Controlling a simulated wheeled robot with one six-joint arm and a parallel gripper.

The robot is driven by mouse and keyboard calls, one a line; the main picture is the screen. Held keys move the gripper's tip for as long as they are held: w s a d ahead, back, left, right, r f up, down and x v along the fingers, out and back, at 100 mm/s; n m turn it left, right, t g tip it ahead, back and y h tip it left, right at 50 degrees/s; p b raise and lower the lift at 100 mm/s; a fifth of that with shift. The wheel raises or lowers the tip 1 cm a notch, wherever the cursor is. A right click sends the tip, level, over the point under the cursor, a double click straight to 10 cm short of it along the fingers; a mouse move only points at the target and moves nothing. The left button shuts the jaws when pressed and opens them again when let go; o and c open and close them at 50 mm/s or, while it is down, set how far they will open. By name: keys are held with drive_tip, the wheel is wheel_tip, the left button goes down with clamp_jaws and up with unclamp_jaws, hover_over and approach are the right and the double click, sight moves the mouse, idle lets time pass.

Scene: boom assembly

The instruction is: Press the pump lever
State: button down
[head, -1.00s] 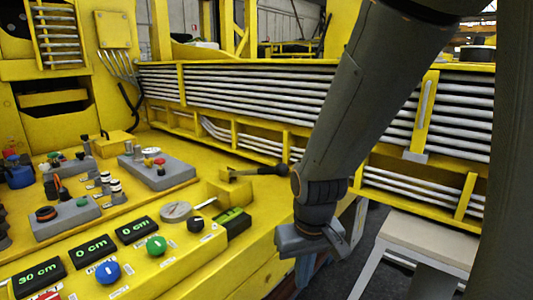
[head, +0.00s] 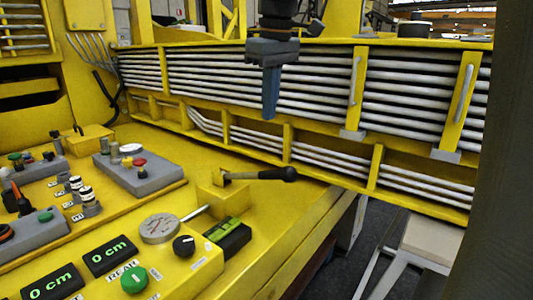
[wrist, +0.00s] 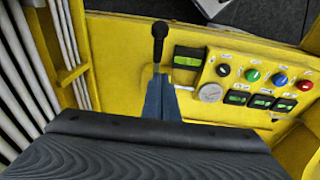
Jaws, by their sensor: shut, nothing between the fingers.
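The pump lever (head: 262,174) sticks out to the right from a yellow block (head: 215,197) on the console, with a black knob at its end. It lies about level. My gripper (head: 269,118) hangs above the lever, fingers pointing down, shut and empty. In the head view there is a clear gap between the fingertips and the lever. In the wrist view the lever's black knob (wrist: 159,36) shows just beyond my gripper's blue fingers (wrist: 161,84), which hide part of the lever's lower end.
A round gauge (head: 159,228), a black knob (head: 184,245), a green knob (head: 133,280) and green displays (head: 109,256) sit left of the lever. Racks of grey pipes (head: 310,100) run behind. A grey button box (head: 140,175) stands further left.

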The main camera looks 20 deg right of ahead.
drive_tip(key=shift+a+r, duration=0.15)
drive_tip(key=p, duration=0.4)
hover_over(270, 172)
drive_tip(key=f, duration=1.2)
drive_tip(key=shift+s+a+f, duration=0.15)
drive_tip(key=shift+s+f, duration=0.05)
drive_tip(key=shift+s, duration=0.05)
drive_tip(key=shift+d+f, duration=0.25)
drive_tip(key=shift+f, duration=0.4)
